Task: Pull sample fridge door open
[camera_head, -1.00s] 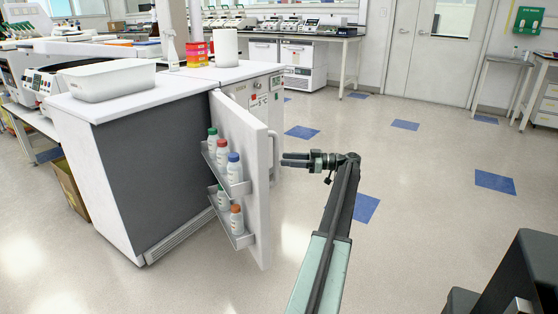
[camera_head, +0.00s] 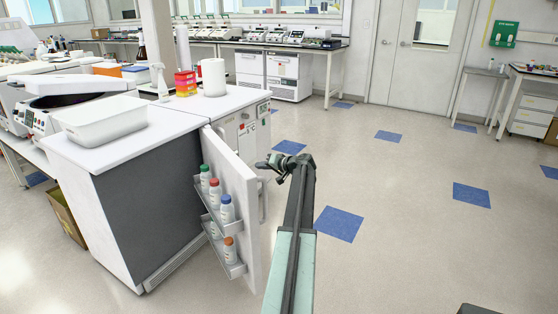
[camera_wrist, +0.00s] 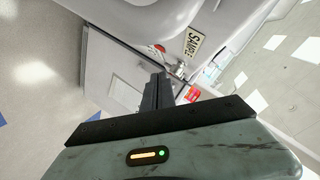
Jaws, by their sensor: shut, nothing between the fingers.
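The sample fridge (camera_head: 130,210) is the low white-topped unit with a dark grey side at the left. Its white door (camera_head: 243,205) stands swung open, with several capped bottles (camera_head: 215,195) on its inner racks. The door's pale bar handle (camera_head: 263,203) shows on the far face, partly hidden. My gripper (camera_head: 264,164) is shut and empty, near the door's upper right edge. I cannot tell whether it touches the door.
A cardboard box (camera_head: 66,215) sits on the floor at left. Open floor with blue tiles lies to the right.

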